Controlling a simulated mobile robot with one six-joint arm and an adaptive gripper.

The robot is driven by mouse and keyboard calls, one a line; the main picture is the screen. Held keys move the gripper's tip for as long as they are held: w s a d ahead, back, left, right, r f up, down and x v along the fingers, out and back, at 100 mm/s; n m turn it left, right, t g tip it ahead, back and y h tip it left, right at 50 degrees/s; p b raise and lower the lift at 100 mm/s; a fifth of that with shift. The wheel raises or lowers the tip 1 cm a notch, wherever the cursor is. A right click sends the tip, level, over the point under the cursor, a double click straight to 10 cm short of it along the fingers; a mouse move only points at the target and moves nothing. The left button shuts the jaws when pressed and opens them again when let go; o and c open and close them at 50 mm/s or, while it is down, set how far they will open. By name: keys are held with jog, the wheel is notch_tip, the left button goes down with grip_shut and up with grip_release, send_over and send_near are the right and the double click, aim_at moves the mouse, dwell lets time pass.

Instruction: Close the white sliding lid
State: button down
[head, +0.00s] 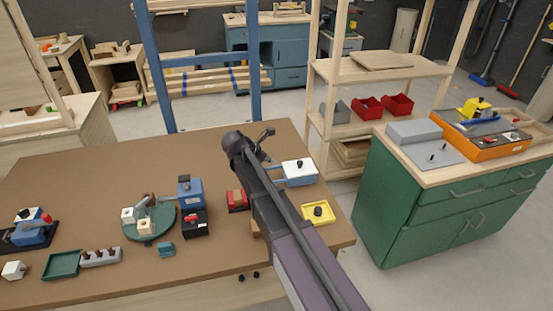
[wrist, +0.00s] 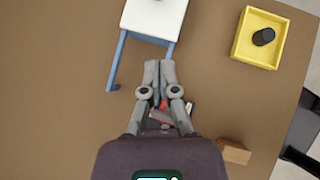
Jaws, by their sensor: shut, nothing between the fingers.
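The white sliding lid (head: 299,169), with a dark knob, sits on a blue box at the right part of the brown table. In the wrist view the white lid (wrist: 155,18) is cut off by the top edge. Two blue rails (wrist: 117,62) stick out from it toward my gripper.
A yellow tray (wrist: 244,48) with a black knob stands right of the lid. A wooden block (wrist: 235,151) and a red item (head: 237,199) lie near my arm. A green turntable (head: 150,222) and several fixtures fill the table's left. A green cabinet (head: 400,215) stands at right.

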jog(key=shift+s+a+r, duration=0.2)
jog(key=shift+a+r, duration=0.1)
jog(key=shift+r, duration=0.1)
dwell(0.3)
jog(key=s+d+f+m+g+y, duration=0.2)
jog(key=s+d+m+y, duration=0.2)
jog(key=s+d+m, duration=0.4)
jog(key=s+d+f+m+g+y, duration=0.2)
jog(key=s+d+m, duration=0.7)
jog(key=s+m, duration=0.6)
jog(key=shift+s+f+m+g+y+p, duration=0.35)
jog(key=shift+f+m+y, duration=0.2)
jog(key=shift+y, duration=0.35)
jog(key=shift+w+a, duration=0.1)
jog(key=shift+w, duration=0.05)
